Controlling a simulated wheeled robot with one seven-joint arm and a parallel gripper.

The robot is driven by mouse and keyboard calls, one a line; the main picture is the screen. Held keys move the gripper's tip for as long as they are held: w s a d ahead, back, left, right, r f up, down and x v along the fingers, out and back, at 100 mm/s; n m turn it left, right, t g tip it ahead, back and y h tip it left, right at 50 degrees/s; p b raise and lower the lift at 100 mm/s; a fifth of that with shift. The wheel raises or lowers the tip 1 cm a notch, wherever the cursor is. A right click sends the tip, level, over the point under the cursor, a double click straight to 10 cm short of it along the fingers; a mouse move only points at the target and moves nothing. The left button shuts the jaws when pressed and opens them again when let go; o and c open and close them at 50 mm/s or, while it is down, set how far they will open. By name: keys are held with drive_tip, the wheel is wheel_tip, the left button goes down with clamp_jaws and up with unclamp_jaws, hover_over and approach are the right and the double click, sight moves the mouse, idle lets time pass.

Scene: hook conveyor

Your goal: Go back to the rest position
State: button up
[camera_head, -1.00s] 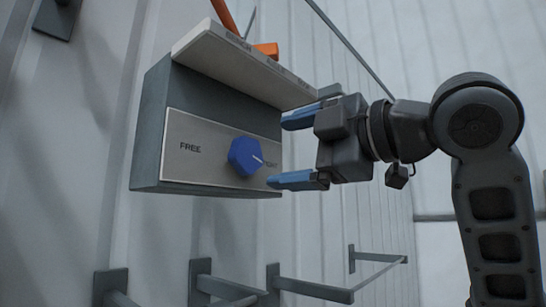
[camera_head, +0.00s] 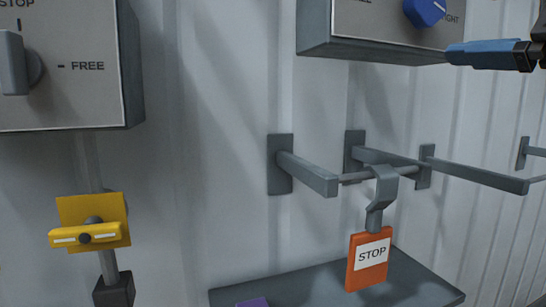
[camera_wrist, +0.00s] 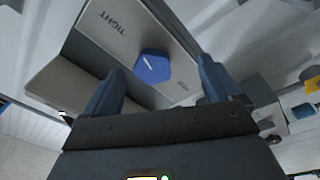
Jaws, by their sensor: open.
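My gripper (camera_wrist: 161,66) is open and empty in the wrist view, its two blue fingers spread wide. The blue knob (camera_wrist: 153,66) shows beyond and between the fingertips, with a gap on each side. It sits on the face of a grey box (camera_wrist: 110,22) with the word TIGHT on it. In the head view only one blue finger (camera_head: 487,53) shows at the upper right edge, just below and right of the blue knob (camera_head: 425,11). The knob's white mark points toward the partly cut-off "IGHT" lettering. The box's upper part is out of the head view.
A STOP/FREE switch box (camera_head: 60,65) is at the upper left, above a yellow handle (camera_head: 90,234). Grey wall bars (camera_head: 308,173) stick out below the knob box. An orange STOP tag (camera_head: 368,262) hangs from a hook (camera_head: 382,190) over a grey shelf (camera_head: 320,288).

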wheel_tip(320, 180, down, 25)
drive_tip(key=m+t+h, duration=0.2)
drive_tip(key=m+h, duration=0.2)
drive_tip(key=m, duration=0.9)
drive_tip(key=s+a+f+m+g+h, duration=0.1)
drive_tip(key=s+f+m+h, duration=0.1)
drive_tip(key=s+f, duration=0.45)
drive_tip(key=s+a+f+m+g+h, duration=0.1)
drive_tip(key=s+f+m, duration=0.15)
drive_tip(key=f, duration=0.65)
drive_tip(key=s+f+n+g, duration=0.1)
drive_tip(key=s+f, duration=0.3)
drive_tip(key=s, duration=0.9)
drive_tip(key=s+a+f+n+g, duration=0.1)
drive_tip(key=s+f, duration=0.3)
drive_tip(key=s, duration=0.9)
drive_tip(key=shift+s+a+f+g, duration=0.2)
drive_tip(key=shift+f+g, duration=0.15)
drive_tip(key=shift+g, duration=0.25)
